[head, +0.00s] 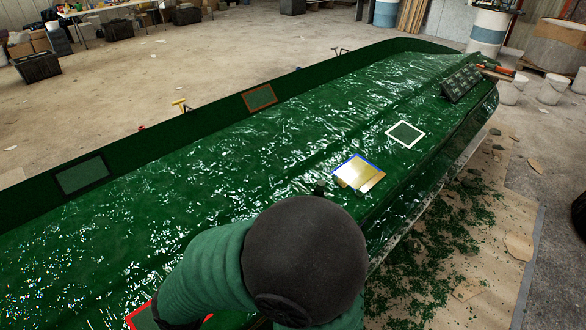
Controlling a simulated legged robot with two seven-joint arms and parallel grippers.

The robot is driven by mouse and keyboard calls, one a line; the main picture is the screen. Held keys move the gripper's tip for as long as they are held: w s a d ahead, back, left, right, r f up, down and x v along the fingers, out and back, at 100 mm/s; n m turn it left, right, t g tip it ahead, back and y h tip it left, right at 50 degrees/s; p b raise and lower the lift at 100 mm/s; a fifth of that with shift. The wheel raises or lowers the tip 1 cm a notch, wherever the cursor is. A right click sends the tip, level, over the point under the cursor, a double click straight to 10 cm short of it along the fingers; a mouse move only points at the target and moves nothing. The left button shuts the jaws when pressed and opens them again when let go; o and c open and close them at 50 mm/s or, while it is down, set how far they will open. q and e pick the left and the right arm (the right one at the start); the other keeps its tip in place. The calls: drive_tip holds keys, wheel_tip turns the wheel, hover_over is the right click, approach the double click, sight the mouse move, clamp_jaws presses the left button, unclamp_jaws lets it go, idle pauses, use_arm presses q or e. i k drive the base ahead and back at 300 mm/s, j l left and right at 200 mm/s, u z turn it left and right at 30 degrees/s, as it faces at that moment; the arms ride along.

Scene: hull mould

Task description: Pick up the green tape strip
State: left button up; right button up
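I cannot make out a green tape strip as a separate thing; the hull mould (230,150) is itself glossy green. Several outlined patches are on it: one white-edged (405,133), one orange-edged (260,97), one dark-edged (82,175), and a red-edged one (146,317) partly hidden at the bottom. A gold plate with a blue edge (358,173) lies right of centre. One of my arms, with a green sleeve and black round joint, covers the bottom middle. No gripper shows clearly. A small dark piece (320,187) beyond the joint is too small to identify.
A dark gridded block (461,83) sits at the hull's far right. Green scraps (440,240) litter the brown floor sheet (490,290) on the right. Drums (488,32) and white buckets (552,88) stand behind. The concrete floor (200,70) beyond the hull is mostly clear.

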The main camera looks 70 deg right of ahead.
sight(372, 181)
drive_tip(key=z, duration=2.85)
drive_tip(key=i+l+u, duration=0.1)
drive_tip(key=l, duration=0.3)
drive_tip(key=i+l+u, duration=0.25)
drive_tip(key=i+l, duration=0.15)
drive_tip(key=l, duration=0.4)
drive_tip(key=i+l+u, duration=0.1)
drive_tip(key=l, duration=0.3)
drive_tip(key=i+l+u, duration=0.1)
drive_tip(key=l, duration=0.35)
